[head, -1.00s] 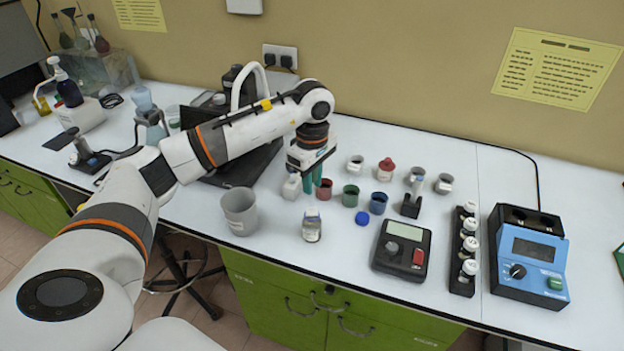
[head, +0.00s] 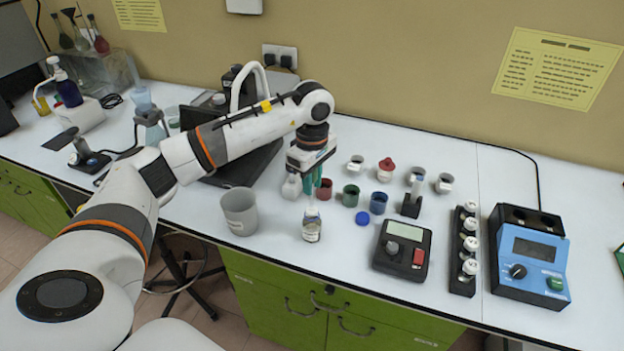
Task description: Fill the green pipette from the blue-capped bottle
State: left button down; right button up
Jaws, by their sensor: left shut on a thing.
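My left gripper (head: 305,184) is shut on the green pipette (head: 311,181) and holds it upright, tip down. A small clear bottle (head: 312,228) with a label stands below it near the bench's front edge, with no cap on. The pipette's lower end is in line with the bottle's mouth; I cannot tell whether its tip is inside. A blue cap (head: 362,218) lies on the bench to the right of the bottle. My right gripper is out of view.
Red (head: 324,188), green (head: 350,195) and blue (head: 378,202) cups stand close behind and right. A grey beaker (head: 239,211) stands left of the bottle. A dark scale-like device (head: 402,248), a vial rack (head: 464,262) and a blue instrument (head: 530,258) fill the right.

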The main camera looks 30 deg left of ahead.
aim_at(312, 207)
pick_arm(q)
jog(key=shift+f+b, duration=0.5)
jog(key=shift+f, duration=0.25)
jog(key=shift+f, duration=0.15)
jog(key=shift+f+b, duration=0.2)
jog(key=shift+b, duration=0.1)
jog(key=shift+f+b, duration=1.75)
jog(key=shift+f, duration=0.5)
